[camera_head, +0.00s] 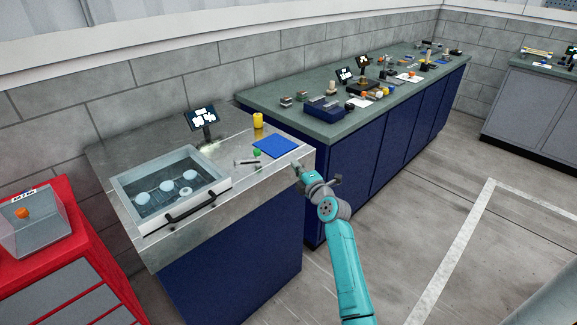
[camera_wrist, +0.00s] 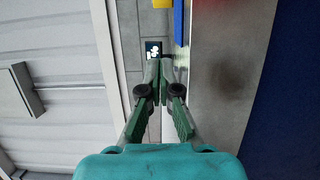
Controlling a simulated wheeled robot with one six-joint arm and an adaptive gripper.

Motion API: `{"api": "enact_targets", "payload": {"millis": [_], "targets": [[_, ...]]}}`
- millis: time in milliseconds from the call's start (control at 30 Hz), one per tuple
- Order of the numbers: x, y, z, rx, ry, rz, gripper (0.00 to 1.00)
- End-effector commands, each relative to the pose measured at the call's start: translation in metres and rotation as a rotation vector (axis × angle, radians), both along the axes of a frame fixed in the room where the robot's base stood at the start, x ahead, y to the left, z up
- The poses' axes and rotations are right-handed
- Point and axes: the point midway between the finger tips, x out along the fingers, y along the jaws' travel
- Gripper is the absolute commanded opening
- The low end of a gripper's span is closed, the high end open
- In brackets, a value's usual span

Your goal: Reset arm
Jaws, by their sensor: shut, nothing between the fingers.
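My gripper (camera_head: 297,166) is at the right front edge of the metal-topped cabinet, at the end of my teal arm. In the wrist view my gripper (camera_wrist: 160,62) has its fingertips together, with nothing held. A drawer-like box with a clear top (camera_head: 170,190) sits on the metal top (camera_head: 240,140) and holds several white round pieces. A blue mat (camera_head: 274,147), a yellow cylinder (camera_head: 258,120) and a small green piece (camera_head: 257,153) are on the same top. In the wrist view the blue mat's colour shows as a strip (camera_wrist: 178,22).
A small screen (camera_head: 202,117) stands at the back of the metal top. A long green-topped bench (camera_head: 300,118) with several small items runs along the wall. A red cabinet (camera_head: 70,255) with a clear bin stands at left. Open floor (camera_head: 420,210) lies at right.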

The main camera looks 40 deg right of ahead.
Motion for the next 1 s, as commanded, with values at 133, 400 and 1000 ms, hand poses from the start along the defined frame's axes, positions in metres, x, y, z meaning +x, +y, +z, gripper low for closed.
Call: {"api": "enact_targets", "payload": {"millis": [133,400,1000], "targets": [[-0.002,-0.001,0.0,-0.001,0.0,0.0,0.0],[-0.002,-0.001,0.0,-0.001,0.0,0.0,0.0],[-0.056,0.082,-0.081,0.239,0.001,-0.009,0.0]]}}
